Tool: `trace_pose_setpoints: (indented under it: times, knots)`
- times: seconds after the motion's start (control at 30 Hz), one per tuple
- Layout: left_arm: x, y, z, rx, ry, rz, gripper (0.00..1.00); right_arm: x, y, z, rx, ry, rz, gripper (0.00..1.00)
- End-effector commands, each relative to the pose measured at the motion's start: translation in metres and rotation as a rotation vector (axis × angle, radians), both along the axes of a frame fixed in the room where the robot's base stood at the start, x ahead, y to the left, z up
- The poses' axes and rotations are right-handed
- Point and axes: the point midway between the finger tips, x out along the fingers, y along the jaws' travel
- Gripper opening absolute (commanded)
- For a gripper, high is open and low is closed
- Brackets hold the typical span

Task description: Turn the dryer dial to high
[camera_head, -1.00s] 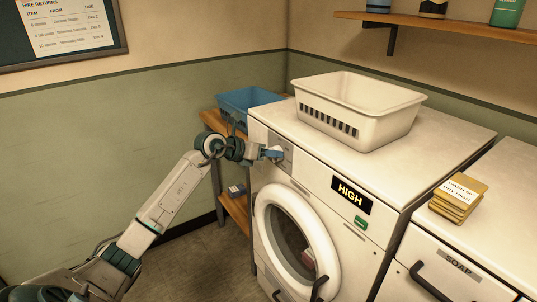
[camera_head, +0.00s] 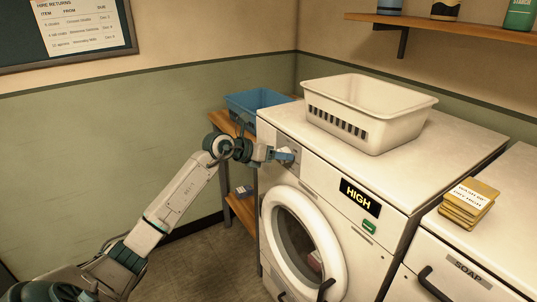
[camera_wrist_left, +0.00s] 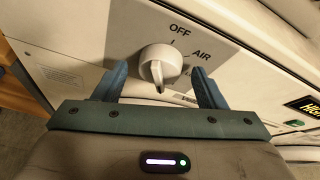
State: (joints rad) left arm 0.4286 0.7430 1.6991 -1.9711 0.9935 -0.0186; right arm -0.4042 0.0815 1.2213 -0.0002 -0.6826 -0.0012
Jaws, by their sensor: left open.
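The dryer dial (camera_wrist_left: 158,66) is a white knob on a grey plate in the left wrist view. Its pointer ridge faces down toward my gripper. OFF, AIR and a partly covered label show around it. My left gripper (camera_wrist_left: 161,84) is open, its blue fingers on either side of the dial with gaps to it. In the head view my left gripper (camera_head: 284,156) is at the panel on the dryer's (camera_head: 381,238) upper left. The dryer's display (camera_head: 360,197) reads HIGH. My right gripper is not in view.
A white basket (camera_head: 368,135) stands on the dryer. A blue basket (camera_head: 240,103) sits on a wooden shelf unit behind my left arm. Yellow cards (camera_head: 467,204) lie on the neighbouring machine, which has a drawer marked SOAP. The round dryer door (camera_head: 335,262) is below the dial.

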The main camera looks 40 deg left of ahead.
Motion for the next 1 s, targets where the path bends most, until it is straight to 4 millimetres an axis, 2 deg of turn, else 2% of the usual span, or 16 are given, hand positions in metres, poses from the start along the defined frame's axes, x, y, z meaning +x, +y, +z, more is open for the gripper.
trace_pose_setpoints:
  times: [0.13, 0.2, 0.6, 1.0]
  knots:
    - [-0.01, 0.006, 0.004, 0.006, -0.001, 0.001, 0.65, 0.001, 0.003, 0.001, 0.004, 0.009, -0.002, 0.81]
    - [-0.018, 0.01, 0.007, 0.007, 0.0, 0.001, 0.65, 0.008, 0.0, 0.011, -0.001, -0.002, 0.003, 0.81]
    - [-0.059, 0.03, 0.025, 0.007, 0.003, 0.001, 0.65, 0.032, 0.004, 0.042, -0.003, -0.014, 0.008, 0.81]
    - [-0.082, 0.041, 0.037, 0.005, 0.003, 0.0, 0.65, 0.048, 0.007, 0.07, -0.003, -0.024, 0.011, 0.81]
